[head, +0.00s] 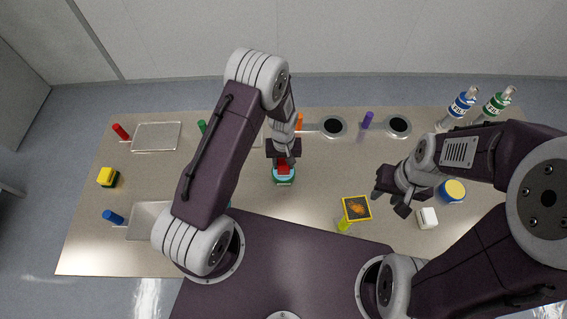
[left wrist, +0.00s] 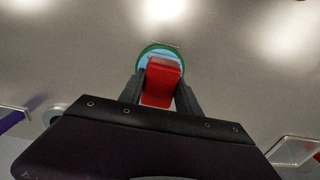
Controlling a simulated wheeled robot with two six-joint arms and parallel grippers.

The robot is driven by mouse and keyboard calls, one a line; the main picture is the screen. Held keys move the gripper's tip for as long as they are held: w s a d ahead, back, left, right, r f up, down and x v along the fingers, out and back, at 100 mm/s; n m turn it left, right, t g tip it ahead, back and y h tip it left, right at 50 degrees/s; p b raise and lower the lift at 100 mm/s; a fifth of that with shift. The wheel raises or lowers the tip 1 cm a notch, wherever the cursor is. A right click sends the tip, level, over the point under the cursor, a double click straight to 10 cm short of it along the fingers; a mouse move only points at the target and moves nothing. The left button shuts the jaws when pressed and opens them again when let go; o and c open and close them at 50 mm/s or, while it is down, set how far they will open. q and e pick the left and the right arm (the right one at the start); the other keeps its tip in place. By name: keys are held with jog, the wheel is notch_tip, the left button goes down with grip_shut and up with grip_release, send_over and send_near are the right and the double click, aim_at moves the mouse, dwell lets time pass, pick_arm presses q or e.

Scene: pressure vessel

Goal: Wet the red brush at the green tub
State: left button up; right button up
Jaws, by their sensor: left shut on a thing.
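My left gripper (head: 284,162) is shut on the red brush (head: 283,168) above the green tub (head: 284,180). In the left wrist view the red brush (left wrist: 163,80) sits between the two dark fingers. The green rim of the tub (left wrist: 143,62) and its light blue inside show behind the brush. The brush overlaps the tub's opening in both views; its lower end is hidden, so I cannot tell whether it touches the liquid. My right gripper (head: 391,199) is empty, with its fingers apart, over the right part of the table.
Blue (head: 463,104) and green (head: 497,105) bottles stand at back right. Trays (head: 157,136) and a yellow-green sponge (head: 108,177) lie left.

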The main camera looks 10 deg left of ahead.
aim_at(283, 163)
pick_arm(q)
notch_tip(283, 163, up, 6)
jog(key=p, duration=0.3)
jog(key=shift+p, duration=0.4)
jog(key=shift+f, duration=0.1)
